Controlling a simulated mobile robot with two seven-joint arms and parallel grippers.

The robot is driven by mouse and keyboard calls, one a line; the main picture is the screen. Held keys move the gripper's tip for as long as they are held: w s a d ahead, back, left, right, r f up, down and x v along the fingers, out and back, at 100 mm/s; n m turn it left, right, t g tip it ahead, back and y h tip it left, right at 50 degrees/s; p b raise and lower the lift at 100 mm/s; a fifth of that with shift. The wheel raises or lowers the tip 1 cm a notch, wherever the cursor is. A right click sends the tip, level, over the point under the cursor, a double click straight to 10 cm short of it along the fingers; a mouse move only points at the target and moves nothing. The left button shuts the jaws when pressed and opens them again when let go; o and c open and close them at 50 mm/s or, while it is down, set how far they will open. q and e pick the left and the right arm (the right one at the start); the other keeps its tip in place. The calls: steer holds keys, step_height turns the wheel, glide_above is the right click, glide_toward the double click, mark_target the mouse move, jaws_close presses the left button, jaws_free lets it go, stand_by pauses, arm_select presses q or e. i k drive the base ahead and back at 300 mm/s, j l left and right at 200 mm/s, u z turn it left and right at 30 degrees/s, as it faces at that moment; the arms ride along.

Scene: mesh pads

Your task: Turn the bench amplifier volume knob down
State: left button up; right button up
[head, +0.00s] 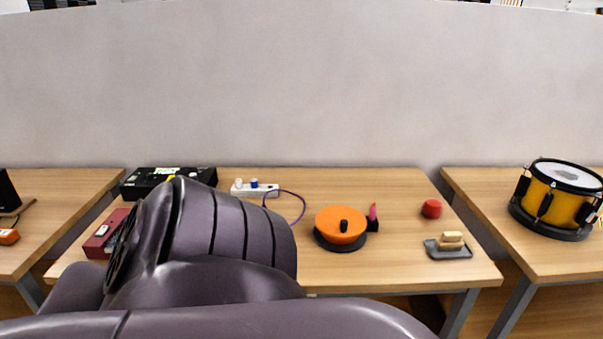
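A black box (150,179) with a pale label on its top stands at the back left of the middle table; it looks like the bench amplifier, but I cannot be sure. Its front is partly covered by my large purple-grey arm, and I cannot make out a volume knob. A small yellow bit shows at its front edge, just above the arm. A dark red box (98,240) stands in front of it at the table's left, also partly hidden by my arm. Neither of my grippers can be seen.
On the middle table (375,270) are a white power strip (243,192), purple cable (303,207), orange round pad (330,222), red cylinder (432,208) and grey tray (456,253) with tan blocks. A yellow drum (562,207) stands on the right table. A wall is behind.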

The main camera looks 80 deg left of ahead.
mark_target(149, 176)
steer(key=u, duration=3.35)
